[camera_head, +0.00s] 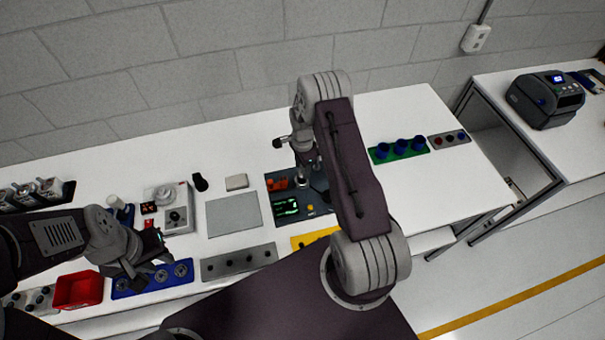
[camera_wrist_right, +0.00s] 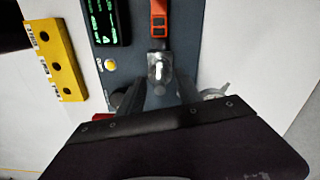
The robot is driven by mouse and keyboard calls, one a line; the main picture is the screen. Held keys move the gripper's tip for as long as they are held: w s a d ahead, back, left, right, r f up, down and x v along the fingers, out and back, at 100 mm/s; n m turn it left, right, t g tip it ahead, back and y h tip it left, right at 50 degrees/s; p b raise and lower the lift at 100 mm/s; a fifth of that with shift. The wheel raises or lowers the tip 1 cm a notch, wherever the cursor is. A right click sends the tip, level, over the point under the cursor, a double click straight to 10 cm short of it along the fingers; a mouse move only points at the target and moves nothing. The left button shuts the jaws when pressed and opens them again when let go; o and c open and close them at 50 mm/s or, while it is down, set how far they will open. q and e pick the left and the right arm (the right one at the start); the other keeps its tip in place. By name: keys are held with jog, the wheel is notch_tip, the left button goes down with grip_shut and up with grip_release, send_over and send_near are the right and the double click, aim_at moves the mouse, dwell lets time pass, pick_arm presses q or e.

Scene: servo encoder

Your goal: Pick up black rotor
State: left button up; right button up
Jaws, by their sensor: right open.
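I cannot pick out the black rotor with certainty. Small dark pieces sit in the grey holder (camera_head: 449,139) at the right of the head view, too small to tell apart. My right gripper (camera_head: 306,172) is over the dark blue panel (camera_head: 322,211). In the right wrist view its open fingers (camera_wrist_right: 158,96) are close to a bright metallic post (camera_wrist_right: 160,70) on that panel. No rotor shows between them. My left gripper (camera_head: 148,262) is above the blue holder (camera_head: 122,287) with grey round parts; its opening is unclear.
The panel carries a green display (camera_head: 286,207), an orange part (camera_head: 276,184) and a yellow button (camera_head: 310,210). A yellow block (camera_head: 306,241) lies in front. A green holder (camera_head: 399,151) with blue cups stands right. A red bin (camera_head: 79,289) is at the left.

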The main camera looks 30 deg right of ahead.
jog(key=shift+w+a, duration=0.1)
jog(key=shift+a, duration=0.1)
jog(key=c, duration=0.4)
grip_shut()
jog(key=shift+d, duration=0.2)
dwell(0.6)
